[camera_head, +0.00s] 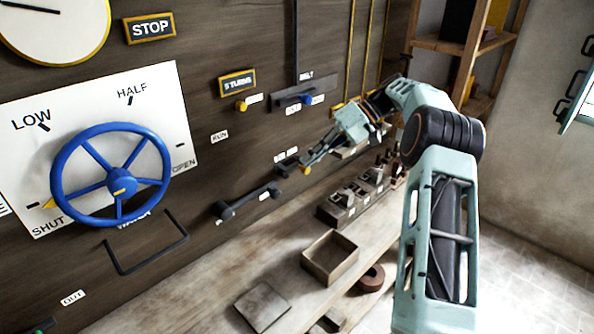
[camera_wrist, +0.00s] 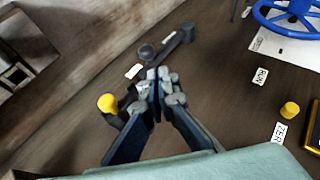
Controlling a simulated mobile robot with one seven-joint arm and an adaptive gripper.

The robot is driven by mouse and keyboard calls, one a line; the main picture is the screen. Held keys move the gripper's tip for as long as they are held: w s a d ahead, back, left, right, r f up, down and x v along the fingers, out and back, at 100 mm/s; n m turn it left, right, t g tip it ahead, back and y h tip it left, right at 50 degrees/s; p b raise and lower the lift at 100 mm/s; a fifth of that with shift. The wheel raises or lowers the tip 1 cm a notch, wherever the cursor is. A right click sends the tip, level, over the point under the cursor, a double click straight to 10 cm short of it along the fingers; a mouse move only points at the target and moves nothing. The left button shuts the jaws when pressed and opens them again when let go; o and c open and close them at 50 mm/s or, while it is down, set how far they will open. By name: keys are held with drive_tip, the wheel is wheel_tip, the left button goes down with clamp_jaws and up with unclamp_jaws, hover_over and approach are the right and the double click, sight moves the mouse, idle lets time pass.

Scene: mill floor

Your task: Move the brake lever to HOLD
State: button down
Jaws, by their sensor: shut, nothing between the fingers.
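My gripper (camera_head: 312,160) is shut and empty, close to the panel. In the wrist view its fingertips (camera_wrist: 157,78) are together, in front of a dark fitting with a yellow knob (camera_wrist: 107,102). That knob also shows just below the gripper in the head view (camera_head: 305,170). Part of the fitting is hidden by the fingers, and I cannot tell whether they touch it. A dark lever bar (camera_head: 248,202) with a round hub is on the panel to the left; it lies beyond the fingertips in the wrist view (camera_wrist: 168,44). No readable label tells which one is the brake lever.
A blue handwheel (camera_head: 112,182) and a dark bar handle (camera_head: 147,262) are on the panel to the left. Below is a bench with an open wooden box (camera_head: 330,257), a flat plate (camera_head: 262,307) and a dark ring (camera_head: 371,278). A wooden shelf (camera_head: 465,45) stands behind.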

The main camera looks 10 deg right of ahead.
drive_tip(key=shift+v, duration=1.55)
drive_tip(key=shift+f, duration=0.15)
